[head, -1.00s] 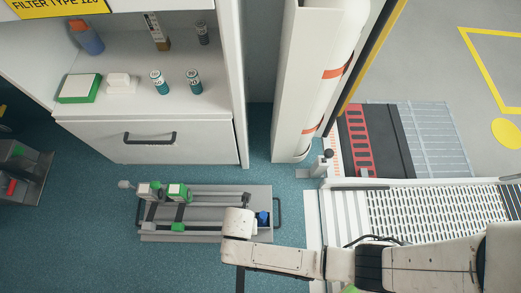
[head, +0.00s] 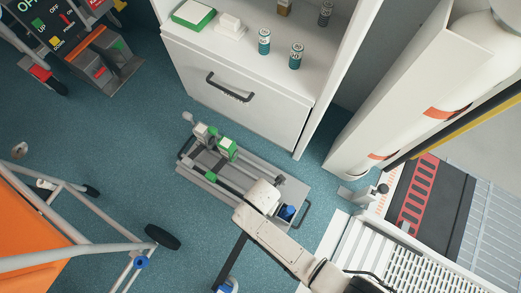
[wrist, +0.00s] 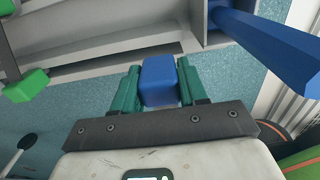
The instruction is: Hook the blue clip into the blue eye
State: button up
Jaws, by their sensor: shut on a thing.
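My gripper (wrist: 160,72) is shut on a blue block, the blue clip (wrist: 159,83), held between its two green fingers. In the head view the end of my arm hides the gripper and the clip over the grey floor tray (head: 215,185). A small blue part (head: 287,212) shows at the tray's right end; a long blue bar (wrist: 265,45) beside the clip in the wrist view may be the same part. A round blue piece, perhaps the blue eye (head: 141,262), sits low on the orange-seated chair frame (head: 35,262) at lower left. Its opening is too small to make out.
A cabinet with a drawer (head: 235,90) stands behind the tray. A black-wheeled leg (head: 162,237) of the chair is on the floor. A dark strip (head: 231,262) lies below my arm. Teal floor is clear between chair and tray. The ramp (head: 430,205) is at right.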

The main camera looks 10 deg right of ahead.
jog(key=shift+f+b, duration=1.35)
jog(key=shift+f, duration=0.7)
jog(key=o, duration=1.2)
jog(key=shift+c, duration=0.2)
